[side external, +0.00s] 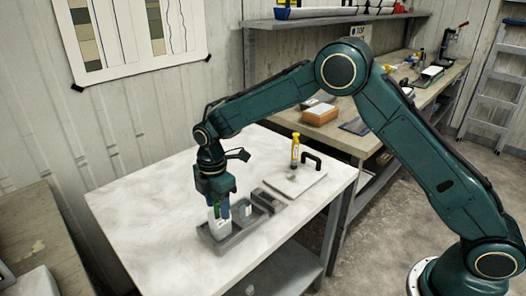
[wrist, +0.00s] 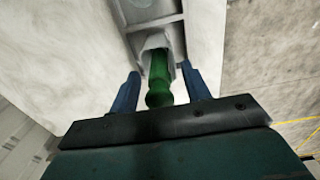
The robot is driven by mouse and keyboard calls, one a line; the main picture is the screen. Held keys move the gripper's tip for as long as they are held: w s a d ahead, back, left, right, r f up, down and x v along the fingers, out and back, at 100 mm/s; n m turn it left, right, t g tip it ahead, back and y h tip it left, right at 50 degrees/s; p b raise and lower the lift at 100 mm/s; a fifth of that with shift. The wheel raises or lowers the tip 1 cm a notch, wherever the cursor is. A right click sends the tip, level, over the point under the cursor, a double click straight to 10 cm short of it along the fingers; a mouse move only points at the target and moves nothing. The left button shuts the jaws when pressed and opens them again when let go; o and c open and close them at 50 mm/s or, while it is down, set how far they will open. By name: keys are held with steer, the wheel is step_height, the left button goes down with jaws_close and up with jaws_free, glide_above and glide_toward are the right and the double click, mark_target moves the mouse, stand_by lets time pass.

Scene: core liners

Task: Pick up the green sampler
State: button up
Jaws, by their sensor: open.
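The green sampler (wrist: 158,82) stands between the two blue fingers of my gripper (wrist: 160,90) in the wrist view. A gap shows on each side of it, so the fingers are open around it and apart from it. Its lower end sits in a pale, faceted holder (wrist: 157,42). In the side view my gripper (side external: 219,205) is low over the left end of a grey tray (side external: 225,241). Only a little green shows between the fingers there, and the rest of the sampler is hidden.
The tray holds a second pale container (side external: 246,209) and dark compartments to its right. Beyond is a white board (side external: 291,184) with a yellow upright tool (side external: 295,150) and a black handle (side external: 312,160). The white table (side external: 140,220) is clear on the left.

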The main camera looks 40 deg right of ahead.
stand_by(0.4)
jaws_close()
steer(key=shift+r, duration=0.15)
step_height(320, 180, up, 20)
stand_by(0.9)
stand_by(0.4)
